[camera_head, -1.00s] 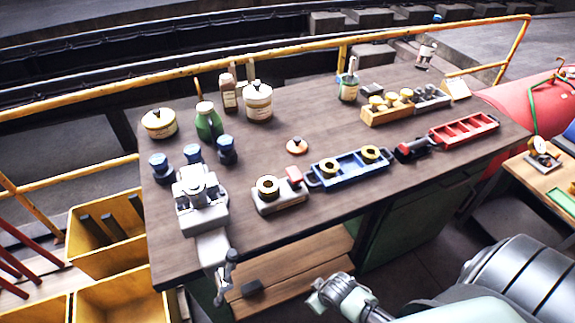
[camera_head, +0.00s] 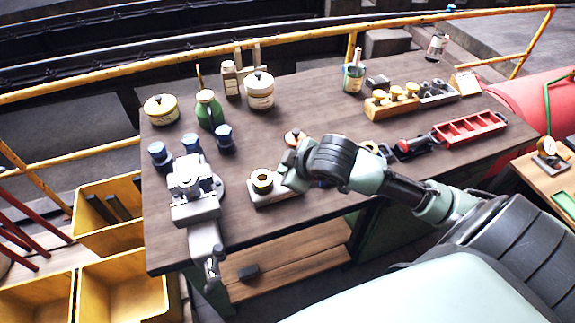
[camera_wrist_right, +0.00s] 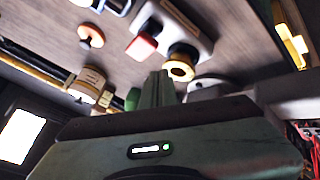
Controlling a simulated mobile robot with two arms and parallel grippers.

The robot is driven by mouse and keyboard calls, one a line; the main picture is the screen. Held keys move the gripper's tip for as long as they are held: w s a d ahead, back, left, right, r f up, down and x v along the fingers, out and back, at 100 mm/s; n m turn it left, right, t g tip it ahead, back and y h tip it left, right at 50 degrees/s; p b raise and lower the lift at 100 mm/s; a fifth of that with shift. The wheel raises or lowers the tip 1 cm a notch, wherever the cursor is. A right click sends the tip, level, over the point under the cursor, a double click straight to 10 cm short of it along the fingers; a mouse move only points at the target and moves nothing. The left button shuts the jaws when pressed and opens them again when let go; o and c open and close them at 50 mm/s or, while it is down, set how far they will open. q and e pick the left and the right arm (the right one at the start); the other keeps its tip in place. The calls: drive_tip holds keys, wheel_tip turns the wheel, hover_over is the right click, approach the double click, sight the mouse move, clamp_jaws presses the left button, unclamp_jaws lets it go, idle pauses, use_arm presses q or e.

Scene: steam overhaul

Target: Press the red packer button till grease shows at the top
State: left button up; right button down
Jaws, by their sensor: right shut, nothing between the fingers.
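The grey packer base (camera_head: 268,201) sits on the bench with a brass ring (camera_head: 262,182) upright on its left part. In the right wrist view the red button (camera_wrist_right: 141,47) stands on the packer base next to the brass ring (camera_wrist_right: 181,68). In the head view my right gripper hides the button. My right gripper (camera_head: 287,179) is shut and empty, beside the ring and over the button's end of the packer. Its fingers also show in the right wrist view (camera_wrist_right: 158,88), apart from the button. The ring's centre looks dark; I cannot make out grease. My left gripper is out of view.
A vise (camera_head: 194,193) stands left of the packer. A red tray (camera_head: 470,128) lies at the right; my arm covers most of the blue tray.

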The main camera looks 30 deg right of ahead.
drive_tip(key=w+d+r+n+t, duration=0.1)
drive_tip(key=w+d+r, duration=0.2)
drive_tip(key=r, duration=0.4)
drive_tip(key=shift+d+h, duration=0.3)
drive_tip(key=shift+d, duration=0.1)
wheel_tip(320, 180, down, 8)
drive_tip(key=b, duration=0.8)
drive_tip(key=shift+r, duration=0.1)
drive_tip(key=shift+f+b, duration=0.35)
drive_tip(key=shift+f, duration=0.05)
idle(0.6)
drive_tip(key=shift+f, duration=0.15)
idle(0.3)
